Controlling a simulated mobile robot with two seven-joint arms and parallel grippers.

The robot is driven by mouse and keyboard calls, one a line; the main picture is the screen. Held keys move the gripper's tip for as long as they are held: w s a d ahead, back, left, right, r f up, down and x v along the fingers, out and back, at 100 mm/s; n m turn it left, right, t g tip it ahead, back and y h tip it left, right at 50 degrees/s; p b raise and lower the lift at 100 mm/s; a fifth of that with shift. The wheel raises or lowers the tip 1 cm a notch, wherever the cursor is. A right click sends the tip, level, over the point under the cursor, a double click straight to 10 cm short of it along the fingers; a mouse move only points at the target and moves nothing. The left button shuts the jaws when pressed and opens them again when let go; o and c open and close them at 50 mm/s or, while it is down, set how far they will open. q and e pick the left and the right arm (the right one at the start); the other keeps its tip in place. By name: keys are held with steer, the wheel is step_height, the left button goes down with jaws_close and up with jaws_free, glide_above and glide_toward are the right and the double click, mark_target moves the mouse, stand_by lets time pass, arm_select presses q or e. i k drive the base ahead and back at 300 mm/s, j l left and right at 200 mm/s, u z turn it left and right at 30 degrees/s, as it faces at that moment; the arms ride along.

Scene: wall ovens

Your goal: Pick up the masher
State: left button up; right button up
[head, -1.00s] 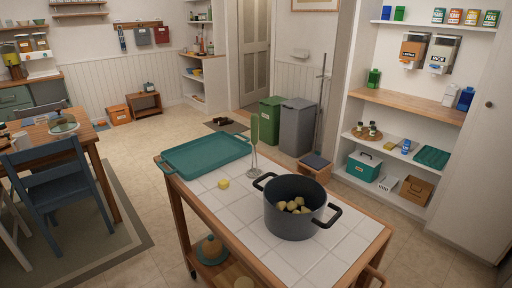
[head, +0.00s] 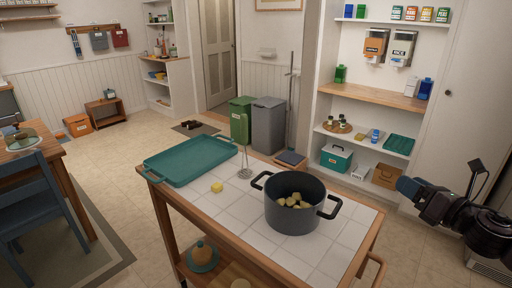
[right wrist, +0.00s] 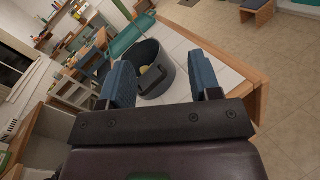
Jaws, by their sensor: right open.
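My right gripper (head: 405,186) is at the right of the head view, beyond the trolley's right edge and well apart from the masher. It is open and empty; its two blue fingers (right wrist: 161,68) show apart in the right wrist view, with the pot beyond them. My left gripper is not in view.
The trolley (head: 233,211) also carries a teal tray (head: 190,160) and a yellow piece (head: 217,187). The pot holds several yellowish chunks and stands close to the masher's right. Bins (head: 267,125) and shelves stand behind. Floor is free right of the trolley.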

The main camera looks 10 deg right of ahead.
mark_target(243, 117)
steer(key=i+j, duration=0.55)
steer(key=j, duration=0.15)
steer(key=i+j, duration=0.55)
steer(key=j, duration=0.2)
